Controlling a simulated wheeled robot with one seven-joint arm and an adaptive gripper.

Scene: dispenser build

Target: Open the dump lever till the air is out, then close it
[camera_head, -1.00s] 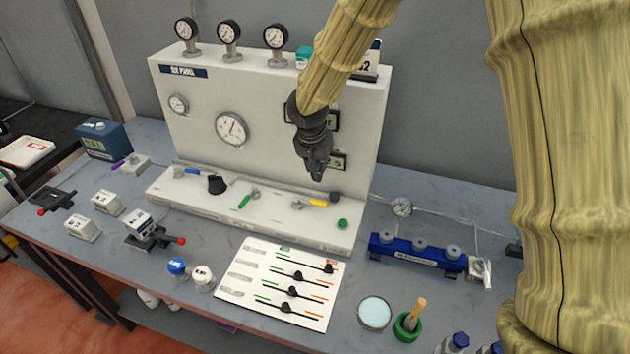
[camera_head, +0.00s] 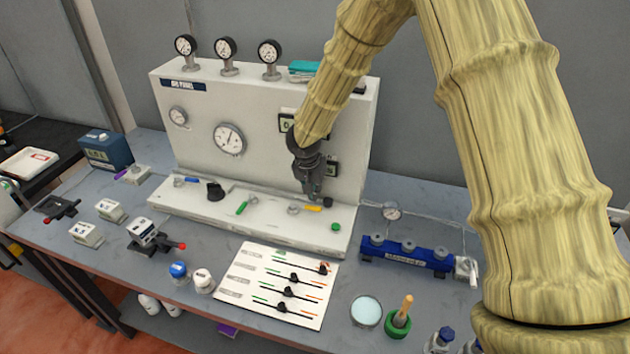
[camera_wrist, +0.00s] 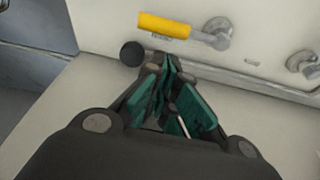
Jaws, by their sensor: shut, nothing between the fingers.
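A yellow-handled lever (camera_head: 314,208) is on the ledge of the white panel (camera_head: 260,100), at the right of a row with a green lever (camera_head: 241,208) and a blue lever (camera_head: 192,180). No readable label shows which is the dump lever. In the wrist view the yellow handle (camera_wrist: 163,25) lies roughly level, with its grey pivot at its right end. My gripper (camera_head: 314,190) is just above the yellow lever in the head view. In the wrist view my gripper (camera_wrist: 170,75) is shut and empty, its fingertips just below the handle, with no clear contact.
A black knob (camera_wrist: 132,54) is close to the left of my fingertips. A green button (camera_head: 336,226) is on the ledge front. Dial gauges (camera_head: 229,138) are on the panel face. A blue manifold (camera_head: 408,252) stands right of the panel, and a slider card (camera_head: 262,290) lies in front.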

